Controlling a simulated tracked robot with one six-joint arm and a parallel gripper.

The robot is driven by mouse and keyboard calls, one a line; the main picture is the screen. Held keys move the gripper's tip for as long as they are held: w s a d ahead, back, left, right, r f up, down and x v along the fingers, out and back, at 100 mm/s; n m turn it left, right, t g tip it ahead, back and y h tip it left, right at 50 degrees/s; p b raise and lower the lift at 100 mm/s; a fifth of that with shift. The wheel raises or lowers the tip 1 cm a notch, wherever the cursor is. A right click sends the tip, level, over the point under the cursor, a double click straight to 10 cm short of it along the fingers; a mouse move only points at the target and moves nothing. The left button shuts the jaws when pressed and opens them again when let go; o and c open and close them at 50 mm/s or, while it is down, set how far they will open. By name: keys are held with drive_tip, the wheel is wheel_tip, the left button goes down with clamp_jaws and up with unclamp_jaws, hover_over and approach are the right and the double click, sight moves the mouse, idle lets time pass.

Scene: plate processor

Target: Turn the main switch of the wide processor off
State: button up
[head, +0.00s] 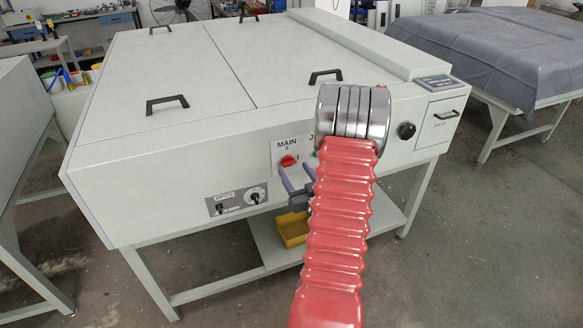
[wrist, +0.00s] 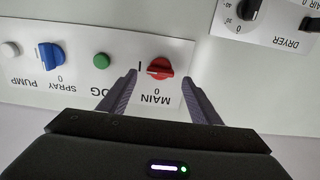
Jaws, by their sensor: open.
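The wide processor (head: 190,155) is a large pale grey cabinet on legs. Its red main switch (head: 288,161) sits on a white plate marked MAIN on the front. In the wrist view, which is upside down, the red switch (wrist: 160,68) has its ridge lying roughly sideways, toward the I mark, with the 0 mark below. My gripper (head: 296,174) is open in front of the plate. In the wrist view my gripper's fingers (wrist: 160,78) stand on either side of the switch. I cannot tell whether they touch it.
A yellow bin (head: 292,228) stands on the lower shelf. My arm hides part of the front.

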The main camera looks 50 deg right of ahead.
sight(290, 165)
drive_tip(key=shift+x, duration=1.7)
drive_tip(key=shift+c, duration=0.5)
drive_tip(key=c, duration=0.9)
drive_tip(key=shift+c, duration=0.2)
